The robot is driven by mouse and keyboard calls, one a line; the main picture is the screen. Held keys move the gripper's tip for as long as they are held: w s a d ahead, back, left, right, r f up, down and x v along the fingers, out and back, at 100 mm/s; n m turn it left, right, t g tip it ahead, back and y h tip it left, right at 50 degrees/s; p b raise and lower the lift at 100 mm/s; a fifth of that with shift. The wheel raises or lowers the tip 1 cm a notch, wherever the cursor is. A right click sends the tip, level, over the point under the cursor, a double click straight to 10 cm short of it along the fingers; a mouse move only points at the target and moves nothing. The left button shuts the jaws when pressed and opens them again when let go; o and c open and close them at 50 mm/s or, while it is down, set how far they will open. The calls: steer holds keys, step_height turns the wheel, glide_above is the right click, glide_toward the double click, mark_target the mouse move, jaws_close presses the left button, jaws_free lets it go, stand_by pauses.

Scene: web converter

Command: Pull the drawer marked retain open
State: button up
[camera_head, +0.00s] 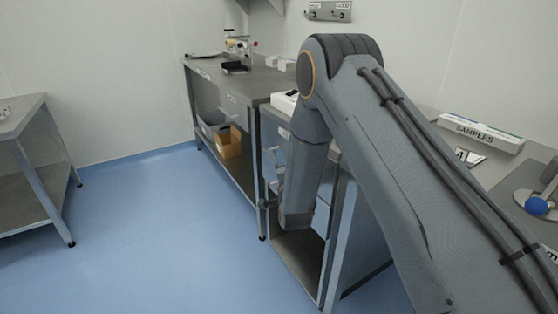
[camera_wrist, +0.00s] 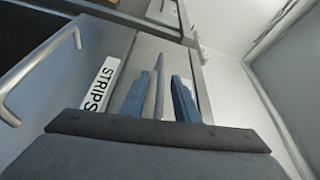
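No label reading retain is legible in either view. In the wrist view, a drawer front bears the label STRIPS (camera_wrist: 101,84), and a bent metal handle (camera_wrist: 38,78) is on the panel to its left. My gripper (camera_wrist: 160,98) shows there as two blue fingers standing apart. A thin grey bar (camera_wrist: 159,82) lies between them in the picture, with gaps on both sides; I cannot tell whether it is a drawer handle or how deep between the fingers it is. In the head view, my arm hides most of the drawer unit (camera_head: 270,128) and my fingertips.
A steel bench (camera_head: 262,84) runs along the back wall, with an orange-brown box (camera_head: 229,146) on its lower shelf. Another table (camera_head: 22,115) stands left. Blue floor between is clear.

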steer(key=shift+w+a, duration=0.15)
steer(key=shift+w, duration=0.25)
jaws_close()
steer(key=shift+s+a, duration=0.1)
